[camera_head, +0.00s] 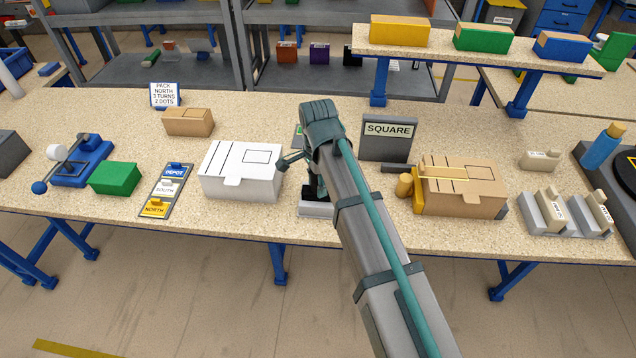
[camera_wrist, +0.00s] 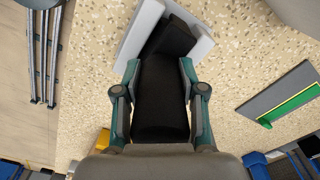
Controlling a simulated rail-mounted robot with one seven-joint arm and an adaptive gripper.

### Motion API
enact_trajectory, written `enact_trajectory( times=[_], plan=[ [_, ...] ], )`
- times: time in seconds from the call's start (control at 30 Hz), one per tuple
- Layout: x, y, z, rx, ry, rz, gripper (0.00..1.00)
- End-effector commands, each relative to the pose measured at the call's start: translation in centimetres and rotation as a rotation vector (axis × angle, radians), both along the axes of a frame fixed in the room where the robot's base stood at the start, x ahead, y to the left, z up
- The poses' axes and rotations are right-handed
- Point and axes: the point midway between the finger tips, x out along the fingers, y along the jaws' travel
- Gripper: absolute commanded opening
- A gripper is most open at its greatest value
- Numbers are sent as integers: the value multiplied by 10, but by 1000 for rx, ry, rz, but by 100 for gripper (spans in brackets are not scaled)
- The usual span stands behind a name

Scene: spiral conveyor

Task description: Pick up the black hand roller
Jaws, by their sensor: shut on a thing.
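The black hand roller (camera_wrist: 160,100) is between the two teal fingers of my gripper (camera_wrist: 159,75) in the wrist view, and the fingers are shut on it. Its far end reaches a light grey holder (camera_wrist: 139,32), where another black part shows. I cannot tell whether the roller is still resting in the holder. In the head view my gripper (camera_head: 314,180) points down at the table behind my arm. The grey holder (camera_head: 316,209) shows below it at the front edge, and the roller is mostly hidden there.
A white box (camera_head: 241,172) stands close on the left of my gripper. A SQUARE sign (camera_head: 388,140), a wooden cylinder (camera_head: 404,185) and a cardboard box (camera_head: 462,187) stand on the right. A green box (camera_head: 115,178) and a label board (camera_head: 162,190) lie further left.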

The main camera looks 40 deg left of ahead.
Motion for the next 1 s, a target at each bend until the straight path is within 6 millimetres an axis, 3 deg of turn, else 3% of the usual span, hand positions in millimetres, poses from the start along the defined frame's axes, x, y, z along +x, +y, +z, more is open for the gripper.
enact_trajectory(
  times=[0.47,0.67,1.0],
  plan=[
    [1,1,9,1,-2,0,0],
    [1,1,28,2,-2,0,0],
    [-21,-36,77,3,-3,-1,0]
  ],
)
